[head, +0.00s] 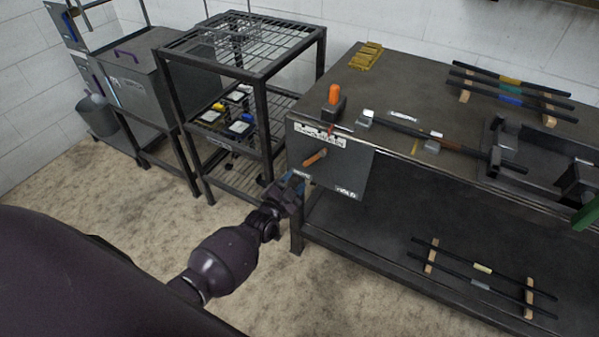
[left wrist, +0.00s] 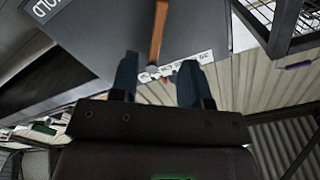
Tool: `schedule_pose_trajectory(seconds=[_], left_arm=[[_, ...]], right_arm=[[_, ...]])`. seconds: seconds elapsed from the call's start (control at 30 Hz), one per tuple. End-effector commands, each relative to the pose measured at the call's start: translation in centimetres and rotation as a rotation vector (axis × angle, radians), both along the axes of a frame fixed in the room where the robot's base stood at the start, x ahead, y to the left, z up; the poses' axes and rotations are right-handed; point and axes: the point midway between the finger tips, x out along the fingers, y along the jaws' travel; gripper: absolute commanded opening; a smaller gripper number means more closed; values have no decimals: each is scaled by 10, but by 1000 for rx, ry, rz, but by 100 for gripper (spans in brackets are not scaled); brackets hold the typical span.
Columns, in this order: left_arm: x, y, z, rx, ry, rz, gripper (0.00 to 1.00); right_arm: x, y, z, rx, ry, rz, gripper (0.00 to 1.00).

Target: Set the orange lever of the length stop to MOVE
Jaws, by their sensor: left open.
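The orange lever (head: 315,157) sits on the grey front plate (head: 340,172) at the bench's left end, slanting down to the left. The plate carries white labels; one at its lower right is too small to read in the head view. In the left wrist view the plate (left wrist: 100,30) shows part of a label ending in "OLD", upside down. My left gripper (head: 291,187) is open, just below and left of the lever. In the left wrist view the lever (left wrist: 158,35) lines up with the gap between the open fingers (left wrist: 157,75). My right gripper is not in view.
A dark bar (head: 410,129) and racked rods (head: 510,82) lie further right. A wire shelf (head: 240,45) stands left of the bench. The floor (head: 120,190) before it is clear.

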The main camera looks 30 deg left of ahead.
Motion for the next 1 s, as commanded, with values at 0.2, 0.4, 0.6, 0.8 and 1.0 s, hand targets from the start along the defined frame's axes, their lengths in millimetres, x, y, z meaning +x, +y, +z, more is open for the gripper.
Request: schedule_pose_trajectory(seconds=[0.2,0.4,0.6,0.8,1.0], left_arm=[[-20,1,0,-1,-1,1,43],[-24,0,0,-1,-1,-1,43],[-24,0,0,-1,0,0,43],[-24,0,0,-1,0,0,43],[-24,0,-5,-70,31,-4,43]], right_arm=[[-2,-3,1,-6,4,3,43],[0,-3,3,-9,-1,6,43],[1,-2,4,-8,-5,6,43],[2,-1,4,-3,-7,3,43],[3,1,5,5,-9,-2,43]])
